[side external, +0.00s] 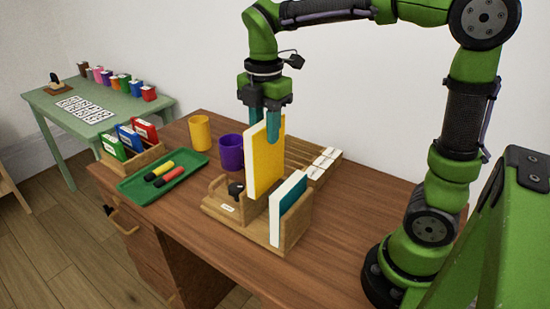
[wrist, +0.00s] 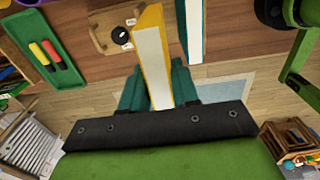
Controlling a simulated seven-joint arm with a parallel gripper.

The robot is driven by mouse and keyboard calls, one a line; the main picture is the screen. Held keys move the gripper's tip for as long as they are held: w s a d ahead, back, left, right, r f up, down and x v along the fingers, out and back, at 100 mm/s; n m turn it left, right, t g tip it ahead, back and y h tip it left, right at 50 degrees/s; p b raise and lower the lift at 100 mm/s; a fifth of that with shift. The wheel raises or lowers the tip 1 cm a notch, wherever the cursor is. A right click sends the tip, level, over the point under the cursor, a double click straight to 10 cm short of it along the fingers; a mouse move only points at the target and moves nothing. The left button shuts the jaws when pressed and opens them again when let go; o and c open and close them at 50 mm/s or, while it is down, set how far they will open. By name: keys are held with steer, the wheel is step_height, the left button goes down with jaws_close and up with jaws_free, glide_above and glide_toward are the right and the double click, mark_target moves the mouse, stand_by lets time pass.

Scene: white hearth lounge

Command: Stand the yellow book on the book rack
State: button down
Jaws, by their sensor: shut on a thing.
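The yellow book (side external: 265,160) is upright in my gripper (side external: 263,115), with its lower end at the wooden book rack (side external: 240,226). I cannot tell whether its bottom edge touches the rack floor. In the wrist view the yellow book (wrist: 153,50) sits between the teal fingers of my gripper (wrist: 156,88). A teal book with white pages (side external: 288,207) stands in the right part of the rack; it also shows in the wrist view (wrist: 191,30). A small black knob-like object (side external: 236,189) is on the rack's left part.
A green tray (side external: 136,194) with two markers lies left of the rack. A yellow cup (side external: 200,133) and a purple cup (side external: 231,152) stand behind. A box of colored books (side external: 137,160) stands at the far left.

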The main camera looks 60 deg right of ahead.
mark_target(266, 175)
steer(key=shift+f, duration=5.9)
steer(key=c, duration=0.8)
jaws_free()
